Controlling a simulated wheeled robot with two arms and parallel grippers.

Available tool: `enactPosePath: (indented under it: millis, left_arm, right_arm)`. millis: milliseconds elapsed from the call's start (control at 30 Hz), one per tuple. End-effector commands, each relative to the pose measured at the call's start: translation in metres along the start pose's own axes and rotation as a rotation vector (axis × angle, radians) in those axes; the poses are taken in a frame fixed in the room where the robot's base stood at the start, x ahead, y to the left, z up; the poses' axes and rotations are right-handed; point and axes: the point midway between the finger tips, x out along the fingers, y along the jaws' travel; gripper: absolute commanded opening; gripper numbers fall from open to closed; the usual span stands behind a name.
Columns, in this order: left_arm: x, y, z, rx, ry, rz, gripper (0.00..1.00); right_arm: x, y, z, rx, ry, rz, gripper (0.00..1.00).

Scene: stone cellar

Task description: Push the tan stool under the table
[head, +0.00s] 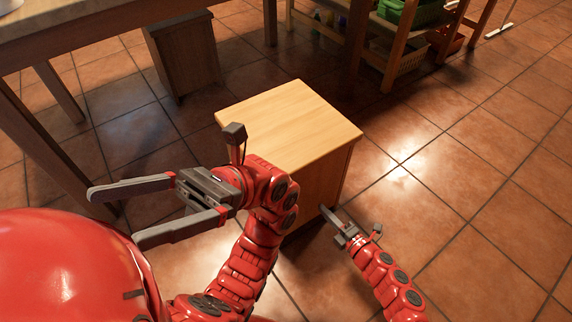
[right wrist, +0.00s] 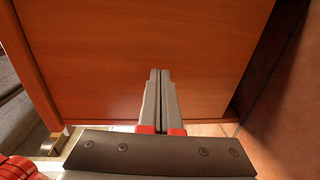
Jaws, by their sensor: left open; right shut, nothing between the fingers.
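The tan stool (head: 290,120) is a box with a pale wooden top and reddish-brown sides. It stands upright on the tiles, out in front of the table (head: 95,18) at the upper left. My left gripper (head: 113,216) is open and empty, left of the stool; its arm covers part of the stool's near side. My right gripper (head: 323,209) is shut and empty at the stool's near right side, low down. In the right wrist view the closed fingers (right wrist: 160,74) point at the stool's flat side panel (right wrist: 95,60); I cannot tell whether they touch it.
A darker box-like stool (head: 185,52) stands under the table. Table legs (head: 62,92) rise at the left. The tiled floor on the right (head: 480,170) is clear.

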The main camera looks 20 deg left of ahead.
Motion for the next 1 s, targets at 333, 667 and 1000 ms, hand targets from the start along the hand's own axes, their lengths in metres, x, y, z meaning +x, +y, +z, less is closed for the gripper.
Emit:
enactPosePath:
  millis: [333, 667, 1000]
  left_arm:
    - [-0.001, 0.0, -0.001, 0.0, 0.0, 0.0, 1.0]
    - [-0.002, 0.0, -0.003, 0.0, 0.0, 0.0, 1.0]
    - [-0.003, -0.001, -0.004, 0.0, 0.0, 0.0, 1.0]
  right_arm:
    - [0.007, 0.001, 0.0, 0.0, 0.0, 0.001, 0.0]
    - [0.02, 0.001, 0.0, 0.0, 0.001, 0.0, 0.0]
    - [0.034, 0.003, 0.0, 0.0, 0.0, 0.001, 0.0]
